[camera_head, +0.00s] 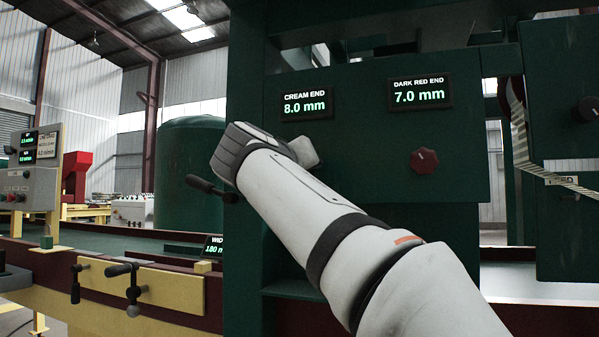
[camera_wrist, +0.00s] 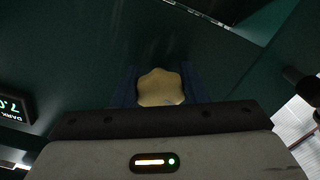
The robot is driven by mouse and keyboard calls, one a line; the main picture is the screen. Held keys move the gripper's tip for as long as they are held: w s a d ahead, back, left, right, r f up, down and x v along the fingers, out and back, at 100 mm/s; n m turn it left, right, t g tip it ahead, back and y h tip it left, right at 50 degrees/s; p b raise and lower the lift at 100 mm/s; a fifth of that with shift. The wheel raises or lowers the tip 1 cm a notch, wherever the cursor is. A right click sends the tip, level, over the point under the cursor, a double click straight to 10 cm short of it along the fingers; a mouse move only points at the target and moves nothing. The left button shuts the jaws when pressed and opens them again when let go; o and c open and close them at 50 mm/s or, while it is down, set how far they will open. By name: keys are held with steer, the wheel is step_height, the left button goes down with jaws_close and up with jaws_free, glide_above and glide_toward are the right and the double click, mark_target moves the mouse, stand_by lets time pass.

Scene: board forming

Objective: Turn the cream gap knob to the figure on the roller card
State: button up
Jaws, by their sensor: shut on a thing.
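The cream gap knob (camera_wrist: 160,88) shows in the wrist view on the dark green panel, between the two blue fingers of my gripper (camera_wrist: 159,92). The gripper is shut on the knob. In the head view my arm hides the knob and the fingers. The cream end display (camera_head: 305,104) reads 8.0 mm, above my wrist. The roller card is not clearly seen; a small white panel with figures (camera_head: 47,144) at the far left is too small to read surely.
The dark red knob (camera_head: 424,161) sits right of my arm, under the dark red end display (camera_head: 419,94) reading 7.0 mm. A black-handled lever (camera_head: 207,187) sticks out left of my wrist. A yellow rail (camera_head: 180,291) with black handles lies at lower left.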

steer(key=o, duration=1)
steer(key=shift+c, duration=0.2)
steer(key=shift+a, duration=0.1)
steer(key=v, duration=0.7)
steer(key=shift+s+a+p, duration=0.15)
steer(key=shift+s+p, duration=0.2)
steer(key=shift+w, duration=0.1)
